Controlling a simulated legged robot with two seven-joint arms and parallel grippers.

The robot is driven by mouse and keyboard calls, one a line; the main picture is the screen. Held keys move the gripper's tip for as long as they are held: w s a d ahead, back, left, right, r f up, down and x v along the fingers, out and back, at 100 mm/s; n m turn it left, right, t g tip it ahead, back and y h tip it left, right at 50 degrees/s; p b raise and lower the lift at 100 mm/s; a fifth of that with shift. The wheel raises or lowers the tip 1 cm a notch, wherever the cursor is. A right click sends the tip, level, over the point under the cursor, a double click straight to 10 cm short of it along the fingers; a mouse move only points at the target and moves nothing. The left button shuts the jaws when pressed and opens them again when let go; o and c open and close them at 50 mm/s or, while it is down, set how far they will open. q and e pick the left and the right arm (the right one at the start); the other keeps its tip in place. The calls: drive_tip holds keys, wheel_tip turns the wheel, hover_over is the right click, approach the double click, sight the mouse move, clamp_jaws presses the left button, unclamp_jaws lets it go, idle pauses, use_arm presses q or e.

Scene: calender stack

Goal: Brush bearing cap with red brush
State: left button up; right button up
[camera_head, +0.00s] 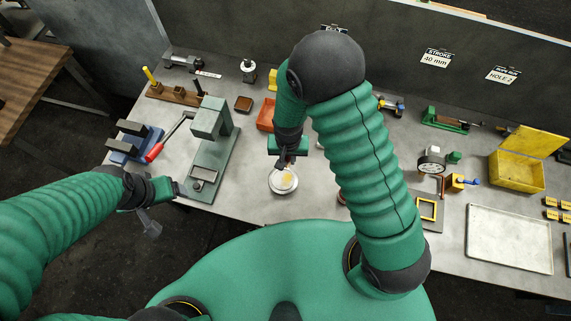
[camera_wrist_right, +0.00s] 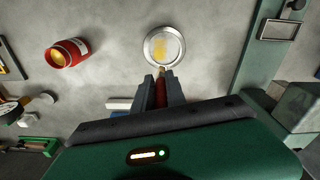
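A round, pale metallic cap (camera_head: 283,180), apparently the bearing cap, lies on the grey bench with yellow patches on its face. It also shows in the right wrist view (camera_wrist_right: 164,46). My right gripper (camera_head: 287,158) is just above the cap's far edge. In the right wrist view my right gripper (camera_wrist_right: 161,84) is shut on a red handle, apparently the red brush (camera_wrist_right: 161,92). The brush tip is at or over the cap's rim; contact cannot be told. My left gripper (camera_head: 150,224) hangs off the bench's front left edge, apart from everything.
A red jar with yellow inside (camera_wrist_right: 67,54) lies or stands beside the cap. A green press (camera_head: 209,150) with a red-handled lever stands to the left. An orange tray (camera_head: 265,114) lies behind. A metal tray (camera_head: 509,238) and yellow box (camera_head: 516,172) are at right.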

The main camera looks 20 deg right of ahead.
clamp_jaws()
drive_tip(key=f+b, duration=0.1)
drive_tip(key=f, duration=0.1)
drive_tip(key=w+a+f+b, duration=0.1)
drive_tip(key=f+b, duration=0.3)
drive_tip(key=f, duration=0.1)
drive_tip(key=shift+w+a+f, duration=0.1)
drive_tip(key=shift+w+a, duration=0.05)
drive_tip(key=shift+a, duration=0.25)
